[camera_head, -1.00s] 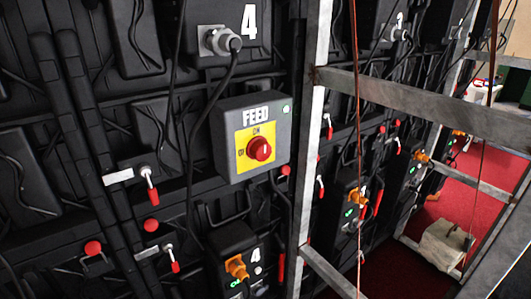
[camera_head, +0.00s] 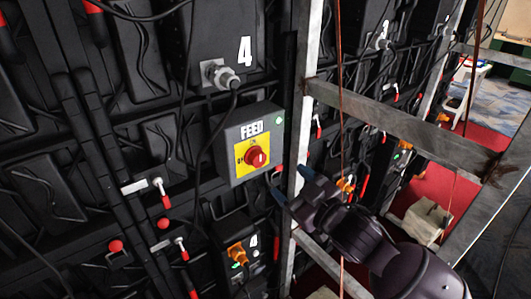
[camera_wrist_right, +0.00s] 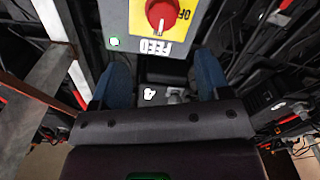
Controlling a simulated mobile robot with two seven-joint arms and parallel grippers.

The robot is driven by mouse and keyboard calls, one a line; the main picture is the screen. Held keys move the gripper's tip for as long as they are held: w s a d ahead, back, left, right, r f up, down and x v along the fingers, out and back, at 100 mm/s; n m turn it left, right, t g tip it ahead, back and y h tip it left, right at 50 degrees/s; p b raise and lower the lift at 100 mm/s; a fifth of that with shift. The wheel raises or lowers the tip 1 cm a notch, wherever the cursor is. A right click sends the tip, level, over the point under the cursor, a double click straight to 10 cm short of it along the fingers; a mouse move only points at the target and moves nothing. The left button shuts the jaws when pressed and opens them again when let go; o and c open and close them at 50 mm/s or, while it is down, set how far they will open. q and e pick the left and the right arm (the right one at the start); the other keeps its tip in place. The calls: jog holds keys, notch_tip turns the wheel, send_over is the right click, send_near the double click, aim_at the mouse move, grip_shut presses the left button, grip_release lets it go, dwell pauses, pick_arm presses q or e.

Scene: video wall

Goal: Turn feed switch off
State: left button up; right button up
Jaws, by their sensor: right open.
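The feed switch is a grey box (camera_head: 238,128) marked FEED, with a yellow plate and a red knob (camera_head: 257,157), on the black video wall. A green light glows at its corner. In the right wrist view the box appears upside down, with the red knob (camera_wrist_right: 163,14) at the top edge and OFF beside it. A white mark on the knob points toward the FEED lettering. My right gripper (camera_head: 290,184) is open and empty, just right of and below the box, apart from the knob. Its blue fingers also show in the wrist view (camera_wrist_right: 160,74). My left gripper is out of view.
A grey metal upright (camera_head: 298,110) stands close right of the box, with a crossbar (camera_head: 400,130) running right. A cable hangs just left of the box. Panel 4's connector (camera_head: 220,76) sits above, and an orange plug (camera_head: 237,254) below. Red floor lies at right.

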aim_at(261, 162)
jog(key=shift+m, duration=0.6)
jog(key=x, duration=0.7)
jog(key=f+p+x, duration=0.1)
jog(key=x, duration=0.2)
jog(key=shift+w+a, duration=0.2)
jog(key=shift+a, duration=0.1)
jog(key=c, duration=0.9)
jog(key=shift+c, duration=0.2)
